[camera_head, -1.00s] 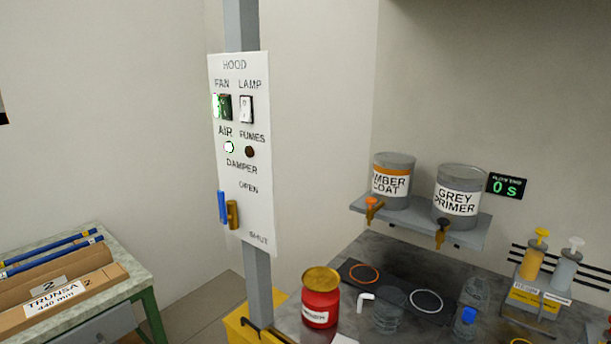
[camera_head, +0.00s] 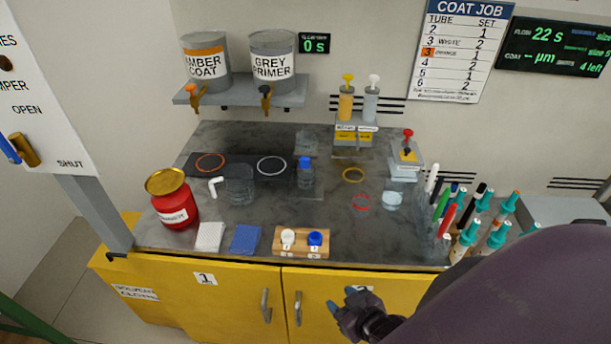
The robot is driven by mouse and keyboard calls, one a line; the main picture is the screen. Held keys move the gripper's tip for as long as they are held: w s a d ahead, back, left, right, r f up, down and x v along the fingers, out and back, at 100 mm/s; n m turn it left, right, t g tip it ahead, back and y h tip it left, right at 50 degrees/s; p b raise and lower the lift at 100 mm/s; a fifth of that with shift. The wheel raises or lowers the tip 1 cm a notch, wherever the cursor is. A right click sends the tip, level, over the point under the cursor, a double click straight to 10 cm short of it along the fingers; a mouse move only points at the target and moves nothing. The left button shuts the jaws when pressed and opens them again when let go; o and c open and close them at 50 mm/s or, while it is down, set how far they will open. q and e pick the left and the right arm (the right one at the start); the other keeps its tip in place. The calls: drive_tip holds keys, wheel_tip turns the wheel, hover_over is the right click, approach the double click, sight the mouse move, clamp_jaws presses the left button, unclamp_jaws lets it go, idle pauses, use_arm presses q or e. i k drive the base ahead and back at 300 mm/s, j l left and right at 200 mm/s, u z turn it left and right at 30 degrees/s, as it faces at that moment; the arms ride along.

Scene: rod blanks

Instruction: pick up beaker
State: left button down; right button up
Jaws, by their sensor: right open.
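A clear beaker (camera_head: 240,190) stands upright on the grey bench top, at the front of the dark mat, with a white handle-like piece at its left side. Other clear glassware is near: a vessel (camera_head: 306,146) behind, a bottle with a blue cap (camera_head: 305,172) to the right, and a small glass (camera_head: 392,200) farther right. My right gripper (camera_head: 342,300) is open and empty in front of the yellow cupboard doors, below the bench edge and apart from the beaker. My left gripper is out of view.
A red can (camera_head: 173,202), a white cloth (camera_head: 210,237), a blue cloth (camera_head: 245,239) and a wooden block with two caps (camera_head: 302,250) line the bench front. Upright markers and tubes (camera_head: 468,222) crowd the right. Paint cans (camera_head: 272,55) sit on a shelf above. Mid-bench has free room.

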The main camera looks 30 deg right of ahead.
sight(307, 178)
drive_tip(key=i+j+z, duration=0.2)
drive_tip(key=j+z, duration=0.25)
drive_tip(key=j, duration=0.15)
drive_tip(key=i+j+z, duration=0.1)
drive_tip(key=j+z, duration=0.35)
drive_tip(key=j, duration=0.15)
drive_tip(key=j+z, duration=0.45)
drive_tip(key=j, duration=0.15)
